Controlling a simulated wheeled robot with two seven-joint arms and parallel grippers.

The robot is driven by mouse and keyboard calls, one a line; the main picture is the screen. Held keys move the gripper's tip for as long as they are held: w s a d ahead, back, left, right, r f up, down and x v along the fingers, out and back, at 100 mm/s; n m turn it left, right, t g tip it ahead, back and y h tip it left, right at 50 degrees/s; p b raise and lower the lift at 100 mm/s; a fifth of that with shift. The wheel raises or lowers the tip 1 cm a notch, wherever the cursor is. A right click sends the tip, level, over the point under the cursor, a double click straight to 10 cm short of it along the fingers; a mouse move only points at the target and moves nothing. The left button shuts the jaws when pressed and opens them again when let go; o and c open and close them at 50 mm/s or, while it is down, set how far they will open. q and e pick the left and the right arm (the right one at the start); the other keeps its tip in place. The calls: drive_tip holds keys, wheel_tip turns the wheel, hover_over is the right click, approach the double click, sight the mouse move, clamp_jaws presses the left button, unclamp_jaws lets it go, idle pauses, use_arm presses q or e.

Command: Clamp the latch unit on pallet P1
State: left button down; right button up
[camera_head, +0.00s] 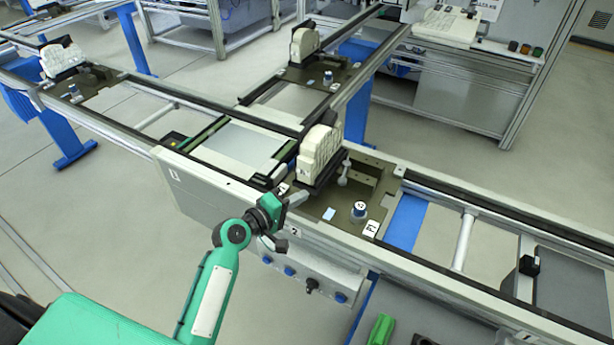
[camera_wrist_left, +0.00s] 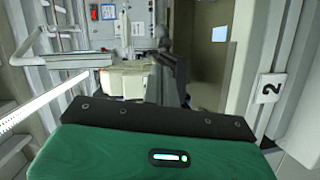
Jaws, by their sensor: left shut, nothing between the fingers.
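The near pallet (camera_head: 335,207) is a dark plate on the conveyor; the label (camera_head: 370,228) at its front corner seems to read P1. The pale latch unit (camera_head: 320,148) stands upright on a dark base at its left side. A grey lever-like part (camera_head: 345,172) stands just right of the unit. I cannot tell whether the clamp is closed. My left gripper (camera_head: 297,197) is shut and empty at the pallet's front left edge, below and in front of the unit. My right gripper is out of view.
Two more pallets with similar pale units stand at the back (camera_head: 305,45) and far left (camera_head: 62,60). A blue-topped round knob (camera_head: 359,210) stands on the near pallet. The conveyor's front rail (camera_head: 345,243) carries a "2" label and buttons below. The right conveyor stretch is mostly clear.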

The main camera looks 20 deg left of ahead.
use_arm(q)
drive_tip(key=p, duration=0.3)
approach(343, 176)
drive_tip(key=w, duration=0.2)
drive_tip(key=shift+w+d+f, duration=0.1)
drive_tip(key=shift+w+d, duration=0.25)
drive_tip(key=shift+w, duration=0.05)
drive_tip(key=shift+w+d+f, duration=0.15)
drive_tip(key=shift+w+d, duration=0.2)
drive_tip(key=shift+w, duration=0.25)
drive_tip(key=shift+d, duration=0.25)
